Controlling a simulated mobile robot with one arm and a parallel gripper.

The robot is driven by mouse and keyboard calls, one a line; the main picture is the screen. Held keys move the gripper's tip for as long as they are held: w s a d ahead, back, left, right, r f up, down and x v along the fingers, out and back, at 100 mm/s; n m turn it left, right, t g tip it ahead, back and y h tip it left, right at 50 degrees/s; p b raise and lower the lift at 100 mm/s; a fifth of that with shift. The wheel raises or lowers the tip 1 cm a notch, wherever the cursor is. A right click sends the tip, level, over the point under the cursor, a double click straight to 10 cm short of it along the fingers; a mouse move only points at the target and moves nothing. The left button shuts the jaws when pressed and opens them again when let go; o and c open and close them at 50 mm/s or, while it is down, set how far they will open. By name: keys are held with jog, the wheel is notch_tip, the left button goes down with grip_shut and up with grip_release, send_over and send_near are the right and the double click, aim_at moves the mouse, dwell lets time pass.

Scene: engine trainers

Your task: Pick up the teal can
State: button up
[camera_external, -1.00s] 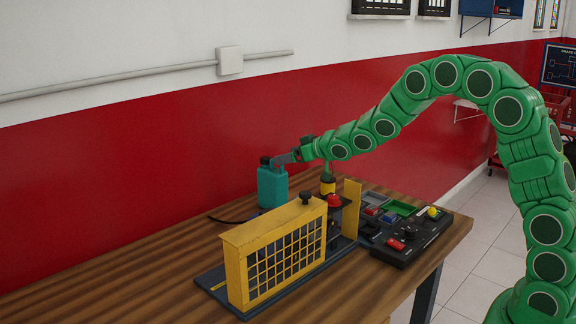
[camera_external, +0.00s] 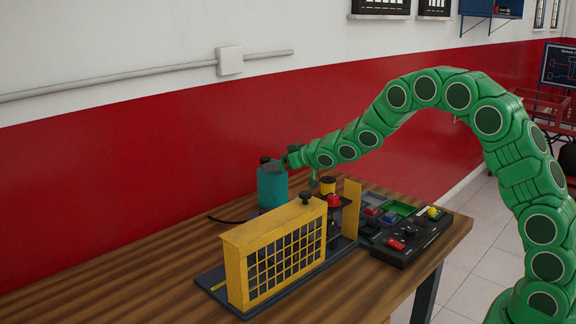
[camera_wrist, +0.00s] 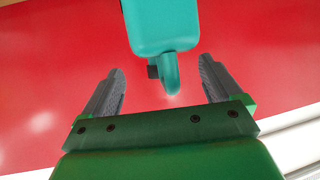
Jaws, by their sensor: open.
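The teal can (camera_external: 272,187) stands upright on the wooden table near the red wall, behind the yellow mesh guard. It has a dark cap and a handle on top. In the wrist view the can (camera_wrist: 178,28) shows at the top middle, with its rounded teal handle end pointing down between the finger lines. My gripper (camera_wrist: 162,72) is open and empty, one grey ridged finger on each side of the handle end with a gap to both. In the external view my gripper (camera_external: 291,160) is at the can's top right; its fingers are hard to make out there.
A yellow mesh guard (camera_external: 278,258) on a dark base stands in front of the can. A yellow spool (camera_external: 328,186), a red knob (camera_external: 334,201) and a black control box (camera_external: 412,240) are to the right. The table's left part (camera_external: 150,265) is clear.

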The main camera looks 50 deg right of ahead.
jog(key=shift+x, duration=1.55)
jog(key=shift+f, duration=0.1)
grip_shut()
